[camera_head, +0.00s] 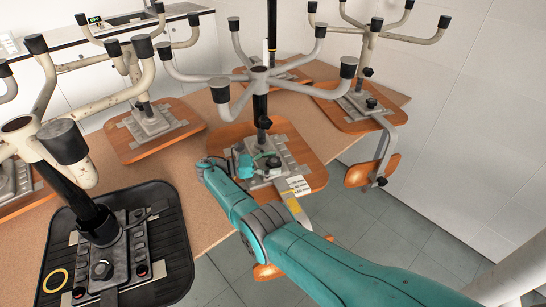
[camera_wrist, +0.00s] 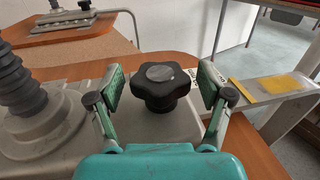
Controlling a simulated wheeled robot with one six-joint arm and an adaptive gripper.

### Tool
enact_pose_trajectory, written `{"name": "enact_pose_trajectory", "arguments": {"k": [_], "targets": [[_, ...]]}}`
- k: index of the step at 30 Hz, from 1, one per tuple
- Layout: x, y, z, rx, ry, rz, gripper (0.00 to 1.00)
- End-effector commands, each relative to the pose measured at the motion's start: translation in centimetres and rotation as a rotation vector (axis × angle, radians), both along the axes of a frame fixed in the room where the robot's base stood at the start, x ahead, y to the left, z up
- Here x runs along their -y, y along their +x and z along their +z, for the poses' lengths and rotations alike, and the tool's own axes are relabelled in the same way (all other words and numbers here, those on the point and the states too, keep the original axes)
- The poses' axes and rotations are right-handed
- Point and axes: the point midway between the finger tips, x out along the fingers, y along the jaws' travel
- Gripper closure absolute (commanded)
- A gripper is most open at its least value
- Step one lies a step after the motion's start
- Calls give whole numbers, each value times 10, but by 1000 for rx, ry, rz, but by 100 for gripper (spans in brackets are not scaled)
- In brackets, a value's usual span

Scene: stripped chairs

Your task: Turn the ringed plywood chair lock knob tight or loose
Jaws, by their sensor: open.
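A black lobed knob (camera_wrist: 160,92) with a grey disc on its top stands on the grey metal mechanism of a plywood chair (camera_head: 312,176). In the head view the chair lies upside down on the table, with its base arms upward. My gripper (camera_wrist: 162,76) is open, with one green-padded finger on each side of the knob and visible gaps between. In the head view my gripper (camera_head: 250,165) is over the mechanism, partly hiding it. A yellow ring (camera_head: 56,281) lies on the black seat at lower left, not on this plywood chair.
A black ribbed sleeve (camera_wrist: 18,82) rises left of the knob. A plate with yellow marks (camera_wrist: 285,88) extends to the right. Several other upturned chairs crowd the brown table (camera_head: 205,205), their base arms reaching upward. The tiled floor at right is clear.

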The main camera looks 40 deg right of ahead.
Motion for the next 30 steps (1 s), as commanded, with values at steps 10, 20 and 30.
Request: {"name": "enact_pose_trajectory", "arguments": {"k": [10, 20, 30], "targets": [[0, -1, 25, 3, -2, -1, 21], [0, -1, 76, 4, -1, -1, 21], [0, 0, 98, 1, 0, -1, 21]]}}
